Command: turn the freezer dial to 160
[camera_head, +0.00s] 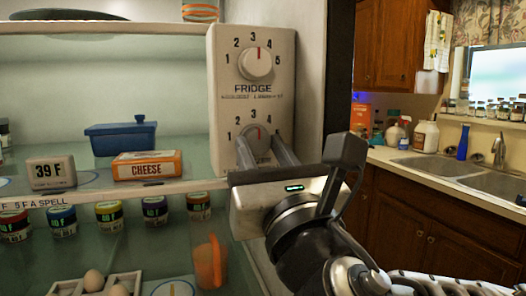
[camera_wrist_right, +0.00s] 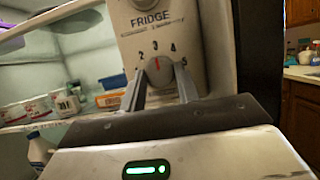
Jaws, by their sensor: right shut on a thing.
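The control panel (camera_head: 310,90) is a cream box with two dials on the inner wall of an open refrigerator. The upper dial (camera_head: 257,63) is labelled FRIDGE, and its red mark points up near 3. The lower dial (camera_wrist_right: 159,75) is grey, with numbers around it and a red mark pointing up near 3; its label is mostly hidden by my gripper. My right gripper (camera_head: 263,148) has its fingers on both sides of the lower dial and is shut on it. The wrist view shows the same gripper (camera_wrist_right: 160,80) from behind. No 160 marking is readable. My left gripper is not in view.
Left of the panel, a shelf holds a cheese box (camera_head: 147,165), a blue dish (camera_head: 121,136) and a 39 F display (camera_head: 52,173). Several jars, eggs and an orange pitcher (camera_head: 210,262) stand below. A sink (camera_head: 455,160) and counter are at the right.

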